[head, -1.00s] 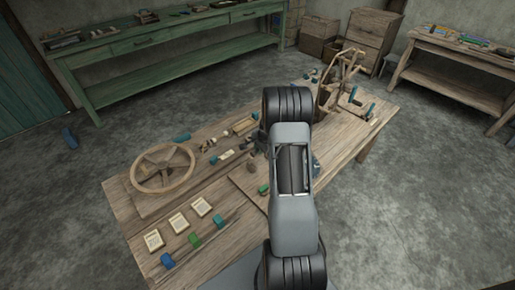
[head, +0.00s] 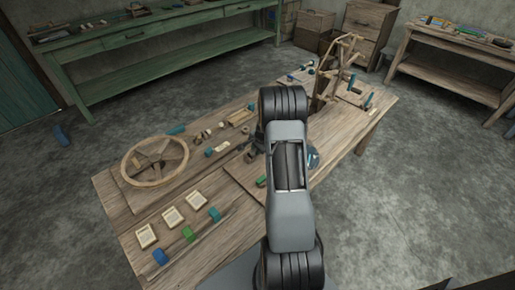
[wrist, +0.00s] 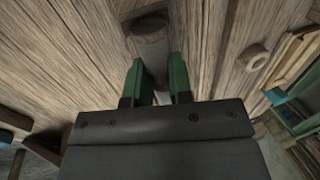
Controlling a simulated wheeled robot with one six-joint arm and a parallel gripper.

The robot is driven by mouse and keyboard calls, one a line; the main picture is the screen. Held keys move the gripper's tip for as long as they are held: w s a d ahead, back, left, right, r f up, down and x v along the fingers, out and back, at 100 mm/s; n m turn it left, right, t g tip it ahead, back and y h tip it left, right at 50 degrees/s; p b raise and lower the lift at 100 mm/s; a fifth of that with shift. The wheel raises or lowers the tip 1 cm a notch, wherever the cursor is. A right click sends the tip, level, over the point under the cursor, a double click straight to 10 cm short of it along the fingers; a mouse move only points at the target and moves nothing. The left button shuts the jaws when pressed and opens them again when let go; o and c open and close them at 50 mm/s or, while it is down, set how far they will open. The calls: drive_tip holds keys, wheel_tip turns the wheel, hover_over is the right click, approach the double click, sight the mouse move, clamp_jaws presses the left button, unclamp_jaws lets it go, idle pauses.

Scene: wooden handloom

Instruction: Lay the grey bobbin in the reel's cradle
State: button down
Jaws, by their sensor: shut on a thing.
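In the wrist view my gripper (wrist: 157,72) has its two green fingers closed on a greyish cylinder, the grey bobbin (wrist: 152,48), which sticks out beyond the fingertips over wooden boards. In the head view my arm hides the fingers and the bobbin. A wooden frame with a wheel, which looks like the reel (head: 338,72), stands at the far right end of the table. I cannot make out its cradle.
A wooden ring (wrist: 252,58) lies right of the bobbin in the wrist view. A green bench (head: 150,45) stands behind.

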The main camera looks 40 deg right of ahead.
drive_tip(key=shift+f, duration=0.2)
drive_tip(key=c, duration=0.9)
unclamp_jaws()
drive_tip(key=shift+c, duration=0.2)
drive_tip(key=p+v, duration=0.2)
drive_tip(key=v, duration=1.1)
drive_tip(key=shift+r, duration=0.4)
drive_tip(key=shift+s, duration=0.15)
